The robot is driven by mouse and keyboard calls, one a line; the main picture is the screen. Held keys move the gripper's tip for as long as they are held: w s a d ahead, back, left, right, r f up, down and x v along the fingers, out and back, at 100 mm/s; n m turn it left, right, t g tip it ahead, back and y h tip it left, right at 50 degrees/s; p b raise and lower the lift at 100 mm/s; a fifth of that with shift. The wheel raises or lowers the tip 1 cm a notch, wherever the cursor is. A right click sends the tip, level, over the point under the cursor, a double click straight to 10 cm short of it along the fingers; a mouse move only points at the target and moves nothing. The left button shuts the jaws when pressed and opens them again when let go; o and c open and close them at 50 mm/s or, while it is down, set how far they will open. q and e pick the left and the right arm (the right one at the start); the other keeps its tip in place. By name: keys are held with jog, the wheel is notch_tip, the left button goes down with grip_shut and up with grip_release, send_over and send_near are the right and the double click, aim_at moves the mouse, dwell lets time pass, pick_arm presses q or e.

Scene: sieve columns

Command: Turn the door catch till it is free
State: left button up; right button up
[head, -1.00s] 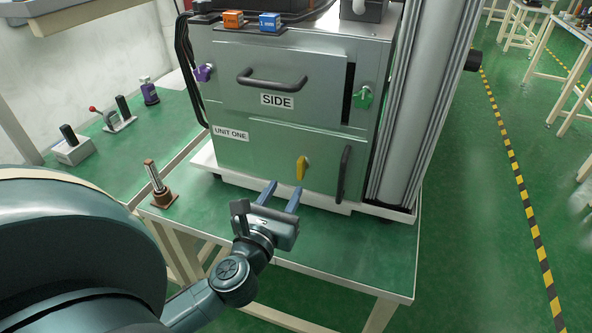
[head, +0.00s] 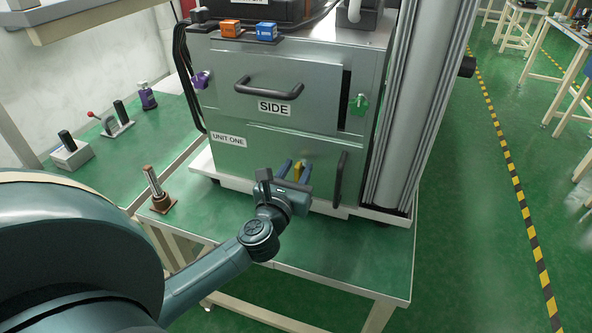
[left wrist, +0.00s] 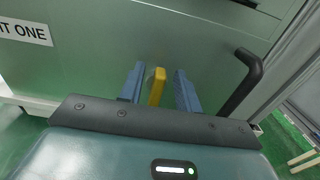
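The door catch is a yellow handle (head: 298,172) on the lower door (head: 265,150) of the metal unit. It also shows in the left wrist view (left wrist: 157,87), standing nearly upright. My left gripper (head: 295,170) is at the catch, with one blue finger on each side of it. In the left wrist view the left gripper (left wrist: 158,90) is open, with a visible gap between the catch and each finger. Part of the catch is hidden behind the gripper in the head view. My right gripper is in neither view.
A black door handle (head: 339,178) stands just right of the catch. A drawer labelled SIDE (head: 310,85) is above, with a purple knob (head: 201,80) and a green knob (head: 358,104). A small post (head: 158,190) stands left on the green table.

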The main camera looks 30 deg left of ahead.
aim_at(287, 177)
pick_arm(q)
grip_shut()
dwell(0.4)
jog(key=n, duration=0.3)
jog(key=shift+s+a+f+n, duration=0.15)
jog(key=shift+a+n, duration=0.15)
jog(key=shift+a, duration=0.05)
jog(key=n, duration=0.4)
jog(key=a+n, duration=0.1)
jog(key=n, duration=0.1)
jog(key=shift+s+f, duration=0.1)
jog(key=shift+f, duration=0.15)
jog(key=n, duration=0.3)
jog(key=f+n, duration=0.1)
jog(key=n, duration=0.5)
jog(key=shift+a+f, duration=0.2)
jog(key=shift+f, duration=0.05)
jog(key=shift+o, duration=0.8)
grip_release()
